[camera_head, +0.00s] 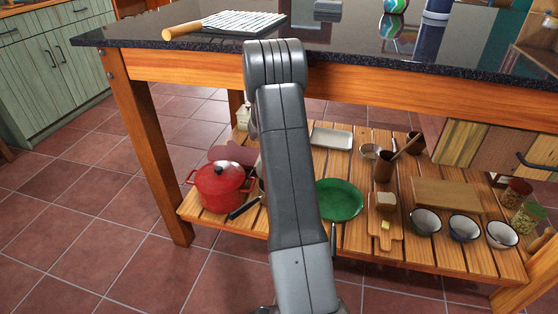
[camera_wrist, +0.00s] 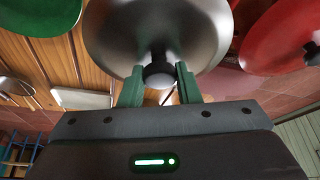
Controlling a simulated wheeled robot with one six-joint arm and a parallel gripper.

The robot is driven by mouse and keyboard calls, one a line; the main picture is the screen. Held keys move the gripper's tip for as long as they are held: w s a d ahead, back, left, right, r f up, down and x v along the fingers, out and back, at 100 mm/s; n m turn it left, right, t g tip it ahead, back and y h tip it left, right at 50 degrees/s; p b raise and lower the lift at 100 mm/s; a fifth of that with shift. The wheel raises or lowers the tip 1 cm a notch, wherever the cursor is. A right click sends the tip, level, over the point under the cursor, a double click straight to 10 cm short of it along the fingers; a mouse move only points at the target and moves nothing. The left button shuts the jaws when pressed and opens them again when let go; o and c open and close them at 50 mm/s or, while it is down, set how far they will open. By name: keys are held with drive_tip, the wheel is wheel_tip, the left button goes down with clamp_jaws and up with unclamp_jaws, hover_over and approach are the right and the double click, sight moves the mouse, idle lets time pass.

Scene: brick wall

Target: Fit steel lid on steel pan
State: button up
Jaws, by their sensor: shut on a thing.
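The steel lid (camera_wrist: 112,38) fills the top middle of the wrist view, a round shiny disc with a dark knob (camera_wrist: 158,76). My gripper (camera_wrist: 160,70) has its two green fingers on either side of this knob and is shut on it. In the head view my arm hides the gripper and the lid. A dark handle (camera_head: 244,207) sticks out beside my arm on the lower shelf. It may be the steel pan's handle; the pan's body is hidden. I cannot tell whether the lid touches the pan.
The slatted lower shelf (camera_head: 350,247) holds a red pot (camera_head: 219,190) left of my arm. A green pan (camera_head: 340,198), a small cutting board (camera_head: 384,232) and several bowls stand to the right. The dark tabletop (camera_head: 440,45) hangs above the shelf, with a wooden leg (camera_head: 150,150) at left.

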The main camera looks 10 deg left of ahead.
drive_tip(key=shift+w, duration=0.1)
drive_tip(key=shift+f+b, duration=1.75)
drive_tip(key=shift+f, duration=1.1)
drive_tip(key=shift+f, duration=0.55)
drive_tip(key=o, duration=1.2)
drive_tip(key=shift+c, duration=0.2)
drive_tip(key=p+v, duration=0.5)
drive_tip(key=v, duration=0.9)
drive_tip(key=shift+f, duration=0.15)
